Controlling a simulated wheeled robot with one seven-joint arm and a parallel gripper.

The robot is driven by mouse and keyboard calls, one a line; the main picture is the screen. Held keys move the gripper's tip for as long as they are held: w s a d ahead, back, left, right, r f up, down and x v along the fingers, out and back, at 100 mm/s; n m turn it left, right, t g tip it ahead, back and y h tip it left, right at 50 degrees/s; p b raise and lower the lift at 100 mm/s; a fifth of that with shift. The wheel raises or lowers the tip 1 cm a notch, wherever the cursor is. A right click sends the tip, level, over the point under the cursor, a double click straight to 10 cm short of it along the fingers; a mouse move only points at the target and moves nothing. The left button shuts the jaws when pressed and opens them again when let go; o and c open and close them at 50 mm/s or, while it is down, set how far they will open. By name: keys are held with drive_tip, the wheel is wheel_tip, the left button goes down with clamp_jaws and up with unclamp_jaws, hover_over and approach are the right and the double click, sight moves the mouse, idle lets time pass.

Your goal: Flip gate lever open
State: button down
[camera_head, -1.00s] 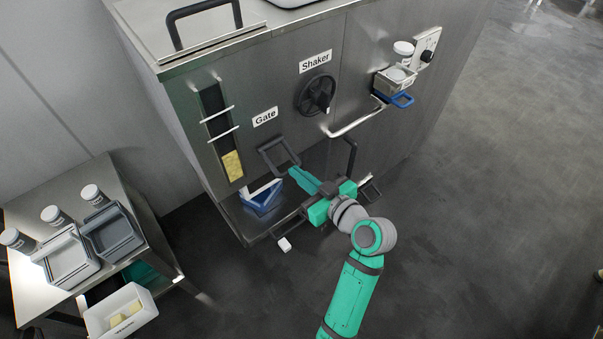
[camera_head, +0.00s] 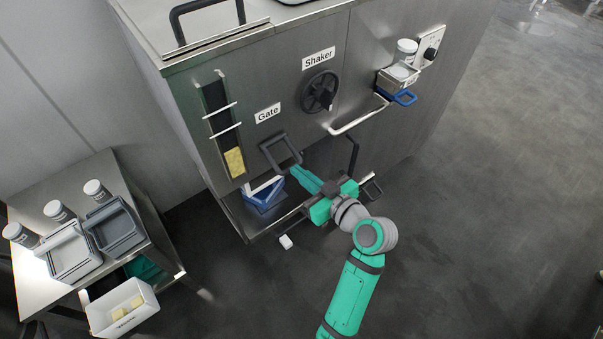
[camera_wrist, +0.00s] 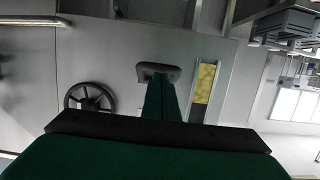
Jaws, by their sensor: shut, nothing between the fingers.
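The gate lever (camera_head: 279,150) is a dark grey loop handle below the "Gate" label (camera_head: 267,113) on the steel machine front. It slants out from the panel. My gripper (camera_head: 296,170) has its green fingers shut and empty, with the tips just below and right of the loop. In the wrist view the closed fingers (camera_wrist: 162,82) point at the lever (camera_wrist: 158,69), and their tips overlap its edge in the picture. I cannot tell whether they touch it.
The Shaker wheel (camera_head: 319,91) and a bent rail (camera_head: 358,117) are right of the lever. A blue-and-white mould (camera_head: 266,192) stands on the ledge below. A side table (camera_head: 33,270) with trays and jars is at left. The floor at right is clear.

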drive_tip(key=r+v, duration=0.1)
drive_tip(key=v, duration=1.1)
drive_tip(key=shift+d, duration=0.2)
drive_tip(key=s+a+f+m+h, duration=0.1)
drive_tip(key=s+f+m+h, duration=0.2)
drive_tip(key=f, duration=0.3)
drive_tip(key=s+a+f+m+t+h, duration=0.1)
drive_tip(key=s+f+m+h, duration=0.15)
drive_tip(key=f, duration=0.35)
drive_tip(key=s+a+f+m+h, duration=0.1)
drive_tip(key=s+f+m+h, duration=0.1)
drive_tip(key=f+m+h, duration=0.3)
drive_tip(key=s+a+r+n+t, duration=0.1)
drive_tip(key=s+a, duration=0.1)
drive_tip(key=s, duration=0.8)
drive_tip(key=s+a+r+n+t+y, duration=0.1)
drive_tip(key=s+a+r+n, duration=0.1)
drive_tip(key=s, duration=0.7)
drive_tip(key=shift+s+a+r, duration=0.3)
drive_tip(key=shift+s+a, duration=0.1)
drive_tip(key=shift+a, duration=0.35)
